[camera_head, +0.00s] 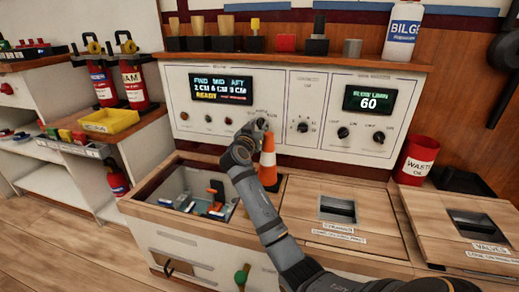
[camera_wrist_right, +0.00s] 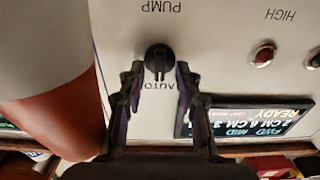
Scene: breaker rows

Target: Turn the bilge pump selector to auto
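The bilge pump selector is a black round knob (camera_wrist_right: 158,60) with a raised grip bar on the white panel (camera_head: 310,83). In the right wrist view, an AUTO label (camera_wrist_right: 158,86) is beside it on the gripper's side and PUMP lettering on the far side. The bar lies roughly along the line between the labels; I cannot tell which end is the pointer. My right gripper (camera_wrist_right: 160,70) is open, its fingertips on either side of the knob with small gaps visible. In the head view the right gripper (camera_head: 253,130) is at the panel and partly hides the knob. My left gripper is not in view.
An orange and white cone (camera_head: 267,158) stands close beside my right gripper. The panel has a status display (camera_head: 220,86), a flow display (camera_head: 369,99), and other knobs (camera_head: 303,127). An open bin (camera_head: 160,183) with loose parts and lidded compartments (camera_head: 300,198) lie below.

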